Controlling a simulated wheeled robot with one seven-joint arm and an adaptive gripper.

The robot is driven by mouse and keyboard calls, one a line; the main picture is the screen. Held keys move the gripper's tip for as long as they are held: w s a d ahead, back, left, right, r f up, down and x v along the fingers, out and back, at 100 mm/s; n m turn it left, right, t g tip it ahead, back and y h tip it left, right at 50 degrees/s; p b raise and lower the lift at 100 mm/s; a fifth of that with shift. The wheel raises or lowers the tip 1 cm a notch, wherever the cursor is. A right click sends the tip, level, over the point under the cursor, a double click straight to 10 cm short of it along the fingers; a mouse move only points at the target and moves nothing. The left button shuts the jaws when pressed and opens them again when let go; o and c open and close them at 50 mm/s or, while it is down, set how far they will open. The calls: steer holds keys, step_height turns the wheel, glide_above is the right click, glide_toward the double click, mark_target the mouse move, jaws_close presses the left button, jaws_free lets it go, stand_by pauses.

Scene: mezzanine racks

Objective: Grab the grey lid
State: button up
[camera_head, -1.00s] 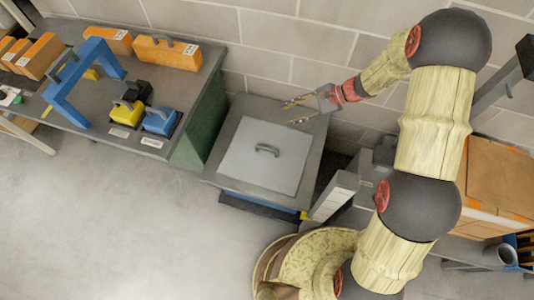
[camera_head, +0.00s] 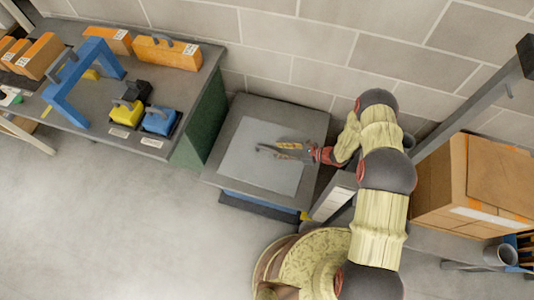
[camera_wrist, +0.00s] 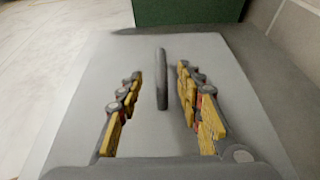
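The grey lid (camera_head: 260,170) is a flat, light grey square lying on top of a darker grey stand. It also shows in the wrist view (camera_wrist: 90,95). Its dark bar handle (camera_wrist: 161,80) stands up from the lid, ahead of and between the finger lines in the wrist view. My gripper (camera_head: 268,150) is over the lid, pointing left, with its fingertips around the handle area. In the wrist view my gripper (camera_wrist: 160,72) has its two yellow-padded fingers apart, one on each side of the handle, with gaps on both sides. In the head view the fingers partly hide the handle.
The dark grey stand (camera_head: 306,118) sits against a block wall. To its left is a table with a green side (camera_head: 203,125), holding a blue frame (camera_head: 70,85), yellow and blue handled blocks and orange boxes. A cardboard box (camera_head: 440,185) stands at the right. The floor in front is clear.

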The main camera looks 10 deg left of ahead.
mark_target(271, 149)
steer(key=b+x, duration=0.1)
steer(key=x, duration=0.6)
steer(key=shift+w+a+f+b, duration=0.15)
steer(key=shift+a+f+b, duration=0.1)
steer(key=shift+a+b, duration=0.05)
steer(key=c, duration=0.4)
jaws_close()
steer(key=shift+r, duration=0.1)
stand_by(0.5)
